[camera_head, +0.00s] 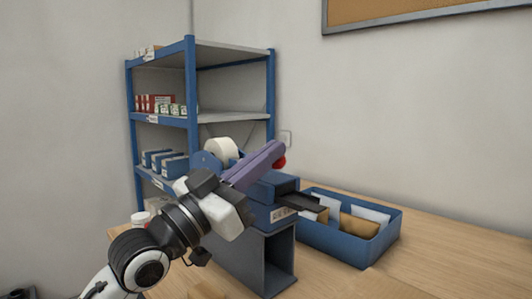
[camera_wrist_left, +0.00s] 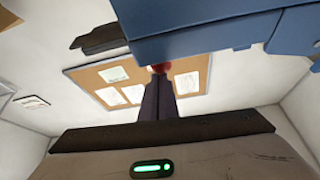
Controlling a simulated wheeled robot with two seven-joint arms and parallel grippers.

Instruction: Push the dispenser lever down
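The dispenser (camera_head: 262,190) is a blue body with a white roll (camera_head: 222,149) at its back and a dark tongue (camera_head: 302,201) at its front. The lever's red knob (camera_head: 280,162) shows just past my left gripper (camera_head: 281,148), and the rest of the lever is hidden. The left fingers lie together, shut, reaching across above the dispenser. In the left wrist view the knob (camera_wrist_left: 158,69) is at the tips of the fingers (camera_wrist_left: 158,80), beside the blue body (camera_wrist_left: 215,35). I cannot tell whether they touch. My right gripper is not in view.
The dispenser stands on a dark grey open box (camera_head: 252,262) on the wooden counter (camera_head: 430,262). A blue tray (camera_head: 345,245) with envelopes is to its right. A blue shelf rack (camera_head: 191,90) with small boxes stands behind. The counter's front right is clear.

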